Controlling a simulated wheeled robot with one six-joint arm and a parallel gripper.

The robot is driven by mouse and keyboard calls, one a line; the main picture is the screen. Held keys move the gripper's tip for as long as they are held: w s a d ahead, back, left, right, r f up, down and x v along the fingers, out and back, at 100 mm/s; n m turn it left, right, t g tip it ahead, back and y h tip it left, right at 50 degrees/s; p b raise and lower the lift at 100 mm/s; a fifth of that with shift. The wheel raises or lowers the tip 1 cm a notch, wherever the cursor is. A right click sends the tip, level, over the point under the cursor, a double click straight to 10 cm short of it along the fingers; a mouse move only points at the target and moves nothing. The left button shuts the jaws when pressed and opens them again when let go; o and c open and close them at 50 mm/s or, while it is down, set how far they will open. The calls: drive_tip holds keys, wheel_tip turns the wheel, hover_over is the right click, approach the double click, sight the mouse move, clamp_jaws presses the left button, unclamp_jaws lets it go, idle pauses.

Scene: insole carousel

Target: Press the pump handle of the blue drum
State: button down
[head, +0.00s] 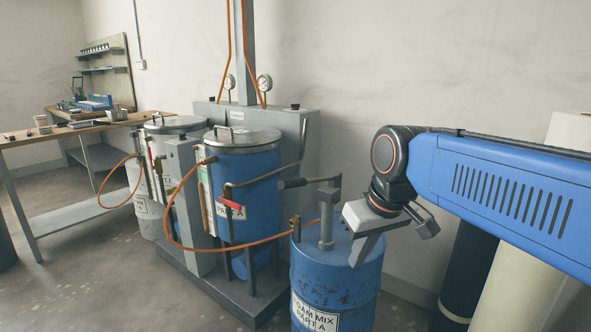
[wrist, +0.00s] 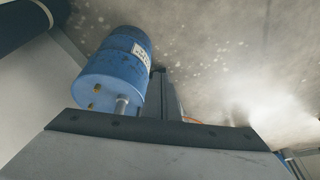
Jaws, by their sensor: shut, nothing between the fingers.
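The blue drum (head: 335,285) stands at the lower middle of the head view, with a worn lid and a white label. A grey pump post (head: 326,232) rises from its lid. My gripper (head: 357,260) is shut and empty, pointing down just right of the post, below the handle's height. It seems apart from the handle. In the wrist view the drum (wrist: 112,70) shows tilted at upper left, with part of the post (wrist: 122,106); the handle cannot be made out.
A larger blue tank (head: 250,185) and a grey-lidded tank (head: 178,125) stand left on a dark base. An orange hose (head: 200,247) loops to the drum. A workbench (head: 80,127) stands far left. Pale and dark rolls (head: 515,275) stand right. The floor at lower left is clear.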

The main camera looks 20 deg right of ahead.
drive_tip(key=w+r+n+g+y, duration=0.1)
drive_tip(key=w+r+n+g, duration=0.1)
drive_tip(key=w+r, duration=1.2)
wheel_tip(320, 180, up, 9)
drive_tip(key=n+g+y, duration=0.2)
drive_tip(key=n, duration=0.2)
hover_over(298, 181)
drive_tip(key=d, duration=0.4)
drive_tip(key=shift+s+d+r, duration=0.1)
drive_tip(key=shift+d+r, duration=0.1)
drive_tip(key=x, duration=1.4)
drive_tip(key=shift+w+d+f, duration=0.1)
drive_tip(key=shift+w+d, duration=0.05)
drive_tip(key=shift+w, duration=0.1)
